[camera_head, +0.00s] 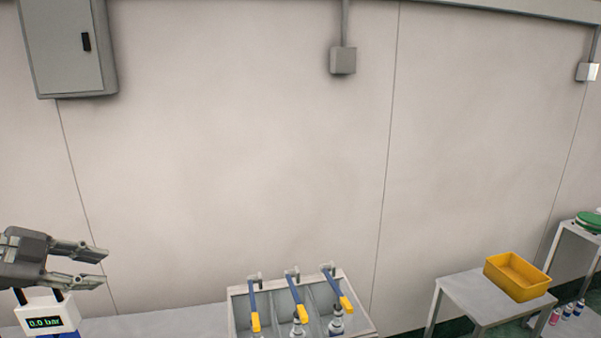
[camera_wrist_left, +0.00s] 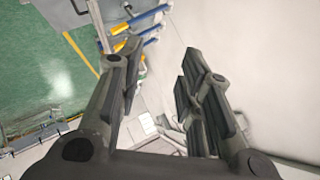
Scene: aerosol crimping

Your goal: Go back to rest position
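My left gripper (camera_head: 98,268) shows at the lower left of the head view, in front of the pale wall and pointing right. Its two fingers are apart with nothing between them. In the left wrist view the same open fingers (camera_wrist_left: 160,75) fill the middle, with bare wall and a grey surface behind the gap. My right gripper does not show in either view.
Below the left gripper is a white device (camera_head: 50,315) reading 0.0 bar. A grey rack (camera_head: 362,318) with blue-and-yellow levers stands at bottom centre. A yellow bin (camera_head: 518,277) sits on a grey table (camera_head: 470,296) at right. A wall cabinet (camera_head: 65,45) hangs upper left.

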